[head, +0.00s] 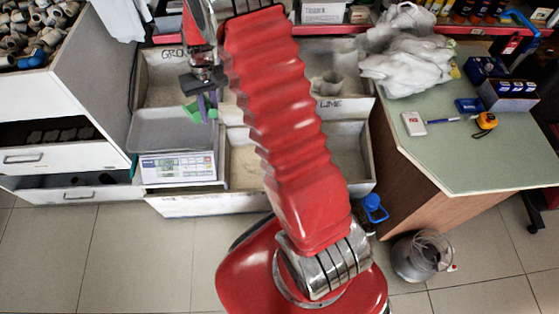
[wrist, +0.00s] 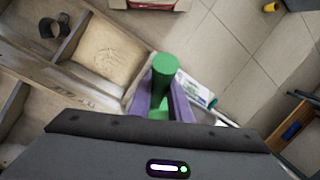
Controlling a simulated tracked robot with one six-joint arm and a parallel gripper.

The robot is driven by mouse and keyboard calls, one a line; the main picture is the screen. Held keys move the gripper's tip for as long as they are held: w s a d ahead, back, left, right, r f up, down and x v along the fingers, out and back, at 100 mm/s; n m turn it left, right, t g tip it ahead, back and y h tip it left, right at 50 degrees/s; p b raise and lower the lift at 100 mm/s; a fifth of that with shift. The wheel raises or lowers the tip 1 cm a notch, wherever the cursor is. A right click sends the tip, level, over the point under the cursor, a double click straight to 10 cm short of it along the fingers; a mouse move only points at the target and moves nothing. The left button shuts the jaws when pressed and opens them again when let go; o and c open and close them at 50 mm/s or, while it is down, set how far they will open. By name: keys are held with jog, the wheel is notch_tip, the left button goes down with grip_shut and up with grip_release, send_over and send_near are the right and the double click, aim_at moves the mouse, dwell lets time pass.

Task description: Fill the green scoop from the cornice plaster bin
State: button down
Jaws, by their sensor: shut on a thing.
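My gripper (head: 203,104) is shut on the green scoop (head: 191,111), up above the scale and the left bins in the head view. In the wrist view the purple fingers of my gripper (wrist: 161,103) close around the scoop's green handle (wrist: 164,68). The scoop's bowl is mostly hidden, so I cannot see whether it holds anything. A front-row bin with pale beige powder (head: 245,168) shows left of my arm, and in the wrist view its powder (wrist: 110,48) lies up and left of the scoop. The lettering on the front row is too unclear to tell which bin is cornice plaster.
A scale (head: 178,166) with a grey pan stands over the front-left bin. The back bins read GROUT and LIME; a grey pipe-like piece (head: 326,84) sits in the LIME bin. A green-topped desk (head: 465,150) stands right.

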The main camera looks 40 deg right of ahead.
jog(key=s+d+f+m+g, duration=0.1)
jog(key=s+d+f, duration=0.3)
jog(key=f, duration=0.6)
jog(key=s+d+f+m+g+y, duration=0.1)
jog(key=s+d+f, duration=0.3)
jog(key=d+f, duration=0.3)
jog(key=s+d+f+m+g, duration=0.1)
jog(key=s+d+f, duration=0.4)
jog(key=f, duration=1)
jog(key=shift+d+g+y, duration=0.3)
jog(key=shift+d+g, duration=0.1)
jog(key=shift+d, duration=0.1)
jog(key=shift+f, duration=0.1)
